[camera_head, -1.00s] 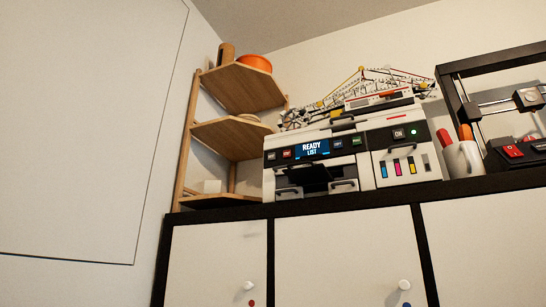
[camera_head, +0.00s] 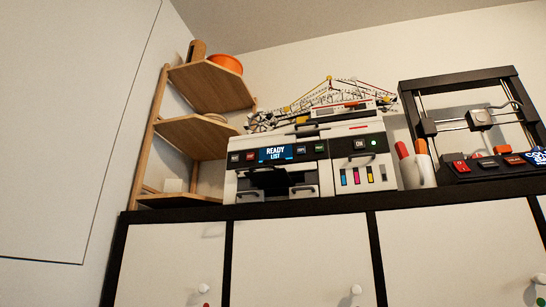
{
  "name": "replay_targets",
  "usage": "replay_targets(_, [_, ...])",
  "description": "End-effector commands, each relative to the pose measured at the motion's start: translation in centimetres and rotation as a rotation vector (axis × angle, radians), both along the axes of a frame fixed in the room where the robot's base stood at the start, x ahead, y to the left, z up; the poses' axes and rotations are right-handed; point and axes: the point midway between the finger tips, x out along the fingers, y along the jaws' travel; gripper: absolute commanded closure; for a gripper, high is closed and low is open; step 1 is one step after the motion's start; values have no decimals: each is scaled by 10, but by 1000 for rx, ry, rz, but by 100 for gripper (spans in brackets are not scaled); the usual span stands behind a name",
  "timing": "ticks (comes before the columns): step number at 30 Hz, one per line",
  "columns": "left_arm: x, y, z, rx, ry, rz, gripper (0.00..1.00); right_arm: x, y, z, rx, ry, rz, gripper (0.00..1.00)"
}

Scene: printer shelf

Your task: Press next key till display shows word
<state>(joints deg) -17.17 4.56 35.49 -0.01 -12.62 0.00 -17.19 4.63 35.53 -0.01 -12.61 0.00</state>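The white and black printer (camera_head: 285,170) stands on top of the cabinet in the middle of the view. Its blue display (camera_head: 276,153) reads "READY LIST". Small dark keys sit on both sides of the display, including a red-lettered key (camera_head: 250,156) on the left and a green-lettered key (camera_head: 319,148) on the right; their labels are too small to read surely. An ON key (camera_head: 360,144) with a green light sits at the right, above coloured ink bars. Neither of my grippers is in view.
A black-framed machine (camera_head: 470,125) with red switches stands right of the printer. A cup with orange-tipped things (camera_head: 420,172) stands between them. A wooden corner shelf (camera_head: 200,137) with an orange bowl (camera_head: 227,63) is at left. White cabinet doors (camera_head: 295,250) with knobs are below.

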Motion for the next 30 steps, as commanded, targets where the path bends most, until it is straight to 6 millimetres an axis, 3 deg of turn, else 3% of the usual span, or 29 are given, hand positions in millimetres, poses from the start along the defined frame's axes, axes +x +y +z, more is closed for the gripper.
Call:
replay_targets(11, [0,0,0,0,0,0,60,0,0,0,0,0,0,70])
replay_targets(20, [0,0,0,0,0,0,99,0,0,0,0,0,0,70])
replay_targets(30, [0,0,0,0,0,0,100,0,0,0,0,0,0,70])
